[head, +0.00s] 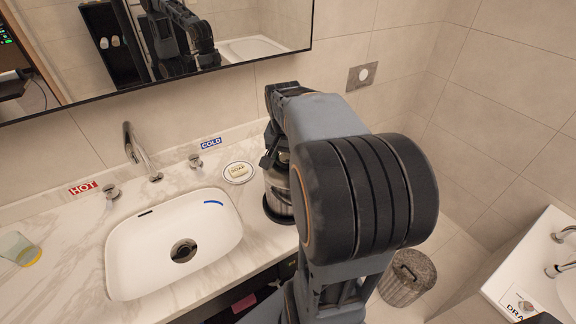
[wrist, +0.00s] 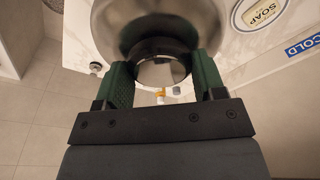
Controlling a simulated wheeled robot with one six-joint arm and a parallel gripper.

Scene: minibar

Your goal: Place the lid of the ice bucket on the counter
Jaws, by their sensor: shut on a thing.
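The ice bucket (head: 283,205) stands on the right end of the counter (head: 60,225), beside the soap dish, and is partly hidden behind my arm. In the wrist view, the shiny round metal lid (wrist: 112,22) lies under my gripper (wrist: 162,68). Its round dark-rimmed knob (wrist: 158,46) sits between my two green fingers, which are shut on it. In the head view my gripper is mostly hidden by my arm. I cannot tell whether the lid rests on the bucket or is slightly raised.
The white sink (head: 160,243) and faucet (head: 140,152) are left of the bucket. A soap dish (head: 238,172) and COLD label (head: 211,143) are close by. A glass (head: 20,249) stands far left. A bin (head: 408,278) is on the floor right. Marble between sink and glass is clear.

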